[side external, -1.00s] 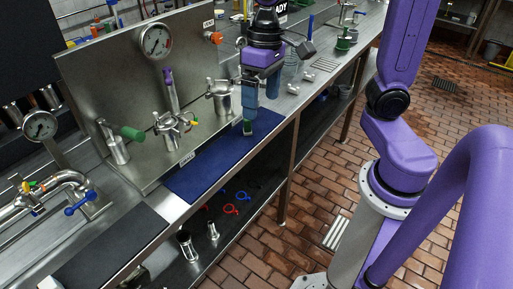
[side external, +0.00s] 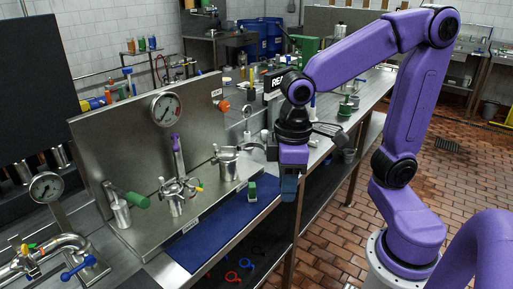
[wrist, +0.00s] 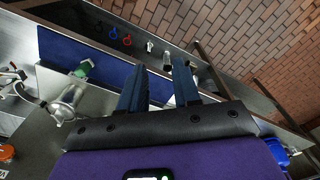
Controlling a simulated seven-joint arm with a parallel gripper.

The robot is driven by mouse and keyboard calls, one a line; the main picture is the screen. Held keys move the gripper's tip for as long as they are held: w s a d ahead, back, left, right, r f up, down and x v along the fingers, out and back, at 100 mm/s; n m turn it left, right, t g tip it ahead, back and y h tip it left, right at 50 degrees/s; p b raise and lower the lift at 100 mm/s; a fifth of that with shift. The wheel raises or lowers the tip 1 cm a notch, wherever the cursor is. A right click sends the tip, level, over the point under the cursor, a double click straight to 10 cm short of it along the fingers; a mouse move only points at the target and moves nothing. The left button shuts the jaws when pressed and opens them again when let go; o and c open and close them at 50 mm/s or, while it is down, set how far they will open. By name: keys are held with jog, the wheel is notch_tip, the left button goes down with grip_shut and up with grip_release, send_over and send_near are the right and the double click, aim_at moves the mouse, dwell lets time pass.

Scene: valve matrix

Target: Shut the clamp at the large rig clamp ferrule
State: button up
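A wide steel ferrule (side external: 228,162) with a clamp at its rim stands in front of the steel back panel; it also shows in the wrist view (wrist: 68,101). A smaller steel fitting (side external: 176,194) with a clamp, a yellow-tipped part and a purple upright stands to its left. Which one is the large rig clamp ferrule, and how far either clamp is closed, I cannot tell. My gripper (side external: 289,196) hangs to the right of both, near the bench's front edge, apart from them. In the wrist view its fingers (wrist: 158,78) are apart with nothing between them.
A blue mat (side external: 215,235) lies in front of the fittings. A small green-topped item (side external: 252,190) stands on it, left of my gripper. A green-handled fitting (side external: 122,208) and a gauge (side external: 165,109) are at the left. Coloured rings (wrist: 127,40) lie on the lower shelf.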

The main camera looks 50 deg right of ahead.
jog(key=w+d+r+m, duration=0.1)
jog(key=w+r+m, duration=0.3)
jog(key=w, duration=0.7)
jog(key=r+m, duration=0.2)
jog(key=m, duration=1.5)
send_over(256, 138)
jog(key=f, duration=1.7)
jog(key=shift+a+f, duration=0.2)
jog(key=shift+f, duration=0.15)
grip_shut()
jog(key=shift+r, duration=0.1)
